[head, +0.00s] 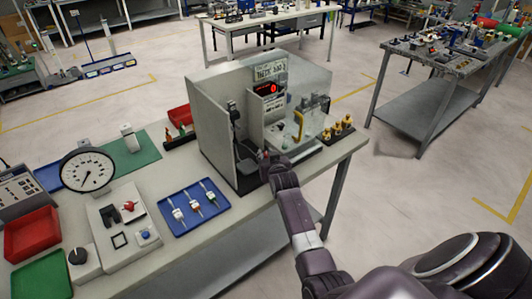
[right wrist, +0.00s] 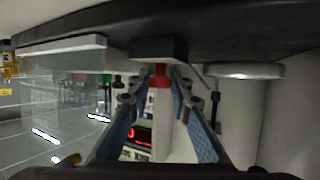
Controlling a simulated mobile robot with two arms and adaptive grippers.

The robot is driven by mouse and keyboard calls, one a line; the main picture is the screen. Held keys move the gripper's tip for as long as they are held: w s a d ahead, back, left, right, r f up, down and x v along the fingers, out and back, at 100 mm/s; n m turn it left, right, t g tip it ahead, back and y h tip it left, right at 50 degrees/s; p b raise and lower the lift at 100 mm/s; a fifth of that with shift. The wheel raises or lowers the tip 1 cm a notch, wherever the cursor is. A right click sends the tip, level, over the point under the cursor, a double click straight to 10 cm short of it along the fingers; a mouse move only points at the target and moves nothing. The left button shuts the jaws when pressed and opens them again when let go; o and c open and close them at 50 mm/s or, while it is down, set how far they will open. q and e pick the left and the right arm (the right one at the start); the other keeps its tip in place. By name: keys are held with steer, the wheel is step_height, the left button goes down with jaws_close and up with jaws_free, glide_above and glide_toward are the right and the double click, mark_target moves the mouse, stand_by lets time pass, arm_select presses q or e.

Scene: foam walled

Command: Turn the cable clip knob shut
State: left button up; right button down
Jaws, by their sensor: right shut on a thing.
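A small red knob (right wrist: 160,76) sits below a dark block (right wrist: 160,50) in the right wrist view. My right gripper (right wrist: 161,84) has its two blue-padded fingers on either side of the knob, shut on it at the fingertips. In the head view my right gripper (head: 268,160) reaches to the front opening of the grey walled booth (head: 213,135) on the bench. The knob is mostly hidden there behind the gripper. The cable and the clip's state cannot be made out clearly. My left gripper is not in view.
The booth holds a red-digit display (head: 269,89), with brass-coloured parts (head: 338,128) to its right. Left on the bench (head: 245,212) are a blue tray (head: 207,220), a dial gauge (head: 88,171) and a red bin (head: 32,236). Clear panels stand near the gripper.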

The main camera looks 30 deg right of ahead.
steer(key=shift+d+r, duration=0.1)
steer(key=shift+r, duration=0.05)
steer(key=c, duration=2)
jaws_free()
steer(key=v, duration=1.2)
